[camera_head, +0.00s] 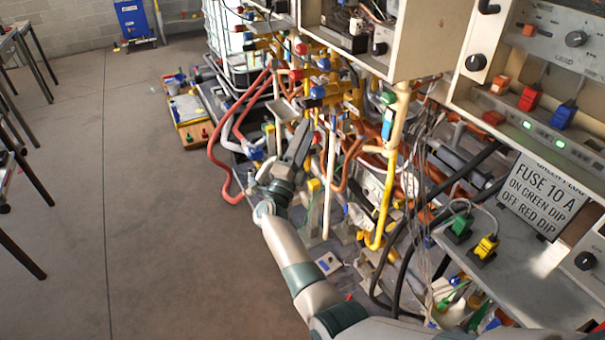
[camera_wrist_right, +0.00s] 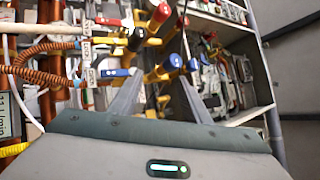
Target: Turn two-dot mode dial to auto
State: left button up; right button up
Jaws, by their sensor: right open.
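Several black dials show in the head view: one on the cream housing edge (camera_head: 476,62), one on the upper grey panel (camera_head: 576,38), one at the lower right (camera_head: 585,261), and one under the open box (camera_head: 380,48). I cannot make out dots or an auto mark on any of them. My right gripper (camera_head: 300,142) is far left of the right-hand dials, among pipes and valves. In the right wrist view my right gripper (camera_wrist_right: 157,88) has its two fingers apart, with blue, red and yellow valve handles beyond. My left gripper is out of view.
Orange and yellow pipes (camera_head: 385,205) and loose cables crowd the area around my right arm. A shelf (camera_head: 540,290) with green and yellow plugs and a fuse sign (camera_head: 543,195) stands at the right. The floor (camera_head: 150,200) at left is open.

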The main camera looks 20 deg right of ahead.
notch_tip(320, 180, down, 12)
jog(key=s+a+n+t+y, duration=0.1)
jog(key=n+t+y, duration=0.1)
jog(key=n+y, duration=0.3)
jog(key=shift+s+a+r+n+y, duration=0.25)
jog(key=shift+s+a+n+y, duration=0.15)
jog(key=shift+n, duration=0.8)
